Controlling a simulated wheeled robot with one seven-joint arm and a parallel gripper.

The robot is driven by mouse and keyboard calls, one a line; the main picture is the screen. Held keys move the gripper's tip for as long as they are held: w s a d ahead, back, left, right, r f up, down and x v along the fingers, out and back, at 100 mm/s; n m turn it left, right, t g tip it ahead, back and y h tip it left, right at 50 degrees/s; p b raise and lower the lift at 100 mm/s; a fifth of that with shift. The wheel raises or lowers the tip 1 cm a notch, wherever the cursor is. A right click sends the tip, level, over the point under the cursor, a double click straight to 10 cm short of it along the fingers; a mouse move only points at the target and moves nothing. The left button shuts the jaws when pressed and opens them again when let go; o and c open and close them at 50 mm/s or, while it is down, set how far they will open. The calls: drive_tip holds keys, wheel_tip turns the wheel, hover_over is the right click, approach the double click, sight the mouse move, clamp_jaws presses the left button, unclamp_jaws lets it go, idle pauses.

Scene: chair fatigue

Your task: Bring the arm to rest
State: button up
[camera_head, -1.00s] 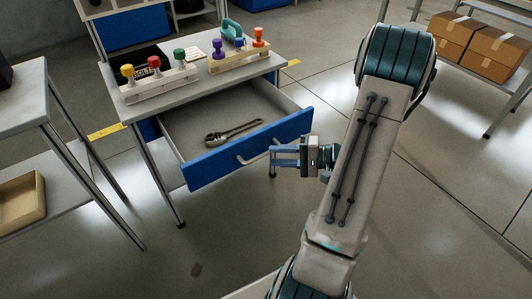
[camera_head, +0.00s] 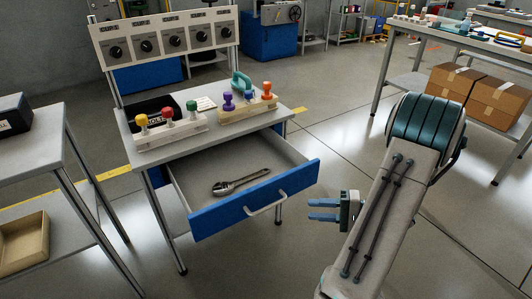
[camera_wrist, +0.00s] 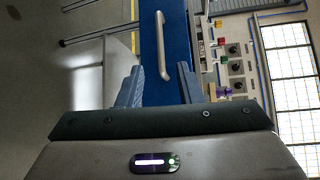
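My gripper (camera_head: 322,210) is to the right of the blue drawer front (camera_head: 225,209), apart from its handle (camera_head: 267,205). Its two blue fingers are spread with nothing between them. In the wrist view my gripper (camera_wrist: 160,85) is also open, with the drawer handle (camera_wrist: 162,45) beyond the fingertips. My arm stands at the right of the head view, its upper joint beside the cardboard boxes in the picture. The drawer is pulled open and a metal wrench (camera_head: 240,182) lies inside it.
The workbench (camera_head: 205,138) carries racks of coloured-knob stamps (camera_head: 168,126) and a panel of dials (camera_head: 165,41). A side table (camera_head: 30,148) with a tan tray (camera_head: 22,240) stands left. Cardboard boxes (camera_head: 480,97) sit on a shelf at right. Open floor lies between.

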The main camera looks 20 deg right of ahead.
drive_tip(key=s+a+r+n+g+h+p, duration=0.1)
drive_tip(key=a+r+n+g+h+p, duration=0.15)
drive_tip(key=a+r+g+p, duration=0.4)
drive_tip(key=s+a+r+n+g+h+p, duration=0.2)
drive_tip(key=a+r+n+g+p, duration=0.15)
drive_tip(key=a+r+p, duration=0.65)
drive_tip(key=s+a+r+n+t+h+p, duration=0.1)
drive_tip(key=r+h+p, duration=0.3)
drive_tip(key=r, duration=0.6)
drive_tip(key=s+a+r+n+t+h+p, duration=0.1)
drive_tip(key=s+a+r+t+h+p, duration=0.1)
drive_tip(key=r, duration=0.9)
drive_tip(key=a+h+p, duration=0.1)
drive_tip(key=h+p, duration=0.1)
drive_tip(key=p, duration=0.1)
drive_tip(key=shift+a+n+p, duration=0.25)
drive_tip(key=shift+n+p, duration=0.1)
drive_tip(key=shift+n, duration=0.05)
